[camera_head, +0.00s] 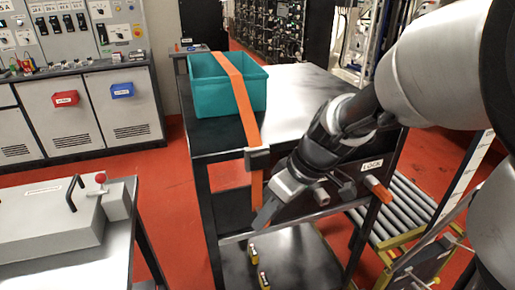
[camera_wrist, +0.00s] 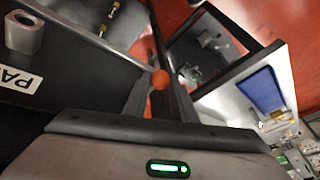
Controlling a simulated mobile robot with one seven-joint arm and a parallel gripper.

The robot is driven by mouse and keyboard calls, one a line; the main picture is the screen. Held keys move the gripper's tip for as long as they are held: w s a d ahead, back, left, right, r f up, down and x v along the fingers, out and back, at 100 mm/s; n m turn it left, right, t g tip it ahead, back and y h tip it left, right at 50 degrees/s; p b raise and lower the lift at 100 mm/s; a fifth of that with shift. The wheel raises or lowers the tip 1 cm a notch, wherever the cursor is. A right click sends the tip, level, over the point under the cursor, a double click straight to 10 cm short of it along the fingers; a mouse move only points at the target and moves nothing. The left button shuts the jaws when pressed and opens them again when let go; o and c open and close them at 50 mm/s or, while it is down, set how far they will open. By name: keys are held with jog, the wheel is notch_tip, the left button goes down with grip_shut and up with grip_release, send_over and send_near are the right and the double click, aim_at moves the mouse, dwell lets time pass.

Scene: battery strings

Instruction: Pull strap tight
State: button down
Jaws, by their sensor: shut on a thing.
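An orange strap (camera_head: 239,92) runs over a teal crate (camera_head: 200,95) on top of a dark cart (camera_head: 300,92). It passes down through a dark buckle (camera_head: 257,158) at the cart's front edge. Its tail (camera_head: 256,187) hangs below the buckle to my gripper (camera_head: 265,215), which is shut on it in front of the cart. In the wrist view a small orange end (camera_wrist: 160,79) shows between the fingertips of my gripper (camera_wrist: 160,88). The rest of the strap is out of that view.
The cart's lower shelf (camera_head: 295,265) holds small yellow-and-black items (camera_head: 253,252).

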jog(key=shift+f, duration=0.1)
jog(key=c, duration=1.5)
grip_release()
jog(key=shift+o, duration=0.2)
jog(key=p+v, duration=0.4)
jog(key=v, duration=1.3)
jog(key=shift+s+d, duration=0.15)
jog(key=shift+s, duration=0.05)
